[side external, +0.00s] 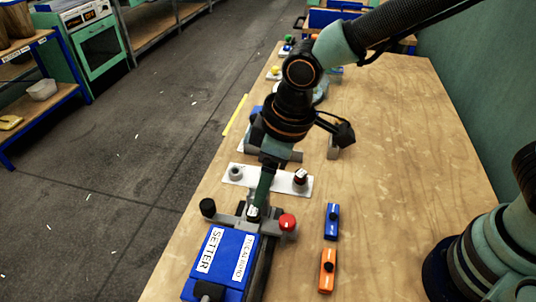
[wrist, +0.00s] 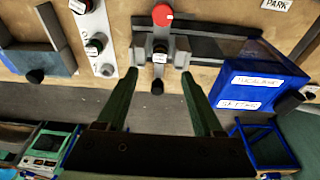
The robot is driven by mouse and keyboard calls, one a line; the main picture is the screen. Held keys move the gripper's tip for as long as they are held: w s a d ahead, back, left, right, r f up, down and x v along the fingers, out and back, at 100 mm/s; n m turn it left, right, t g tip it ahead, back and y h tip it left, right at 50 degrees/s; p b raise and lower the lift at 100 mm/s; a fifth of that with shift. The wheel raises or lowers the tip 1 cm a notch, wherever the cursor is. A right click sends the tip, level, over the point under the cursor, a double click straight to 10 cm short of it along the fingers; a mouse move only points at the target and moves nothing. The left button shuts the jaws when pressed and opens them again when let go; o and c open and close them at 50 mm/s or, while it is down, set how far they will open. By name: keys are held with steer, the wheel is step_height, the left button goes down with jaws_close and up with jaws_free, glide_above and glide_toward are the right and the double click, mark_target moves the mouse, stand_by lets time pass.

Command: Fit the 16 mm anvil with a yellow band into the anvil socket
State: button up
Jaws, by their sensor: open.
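My gripper (wrist: 160,74) is open, with its two fingers apart and pointing down over the grey press fixture (wrist: 149,62). Between and just beyond the fingertips is a small dark piece with a white label (wrist: 160,56); it also shows below my gripper (side external: 264,196) in the side view (side external: 252,213). No yellow band can be made out on it, and I cannot tell whether it is the anvil or the socket. The fixture has a red knob (side external: 288,222) at one end and a black knob (side external: 207,207) at the other. Nothing visible is gripped.
A blue SETTER box (side external: 215,272) adjoins the fixture. Blue (side external: 332,221) and orange (side external: 327,271) blocks lie to the right. The table's right side has free room.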

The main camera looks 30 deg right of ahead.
steer(key=shift+v, duration=1.55)
steer(key=shift+d, duration=0.1)
steer(key=d+r+m+t, duration=0.1)
steer(key=d+r+m, duration=0.1)
steer(key=d, duration=0.6)
steer(key=s+d+r+m+t+h, duration=0.1)
steer(key=d+r+m, duration=0.2)
steer(key=d, duration=0.6)
steer(key=s+d+r+m+t, duration=0.1)
steer(key=d+r+m, duration=0.2)
steer(key=d, duration=0.5)
steer(key=shift+d+m+t+h, duration=0.2)
steer(key=shift+m+t+h, duration=0.1)
steer(key=shift+m, duration=0.1)
steer(key=shift+o, duration=0.2)
steer(key=shift+a, duration=0.1)
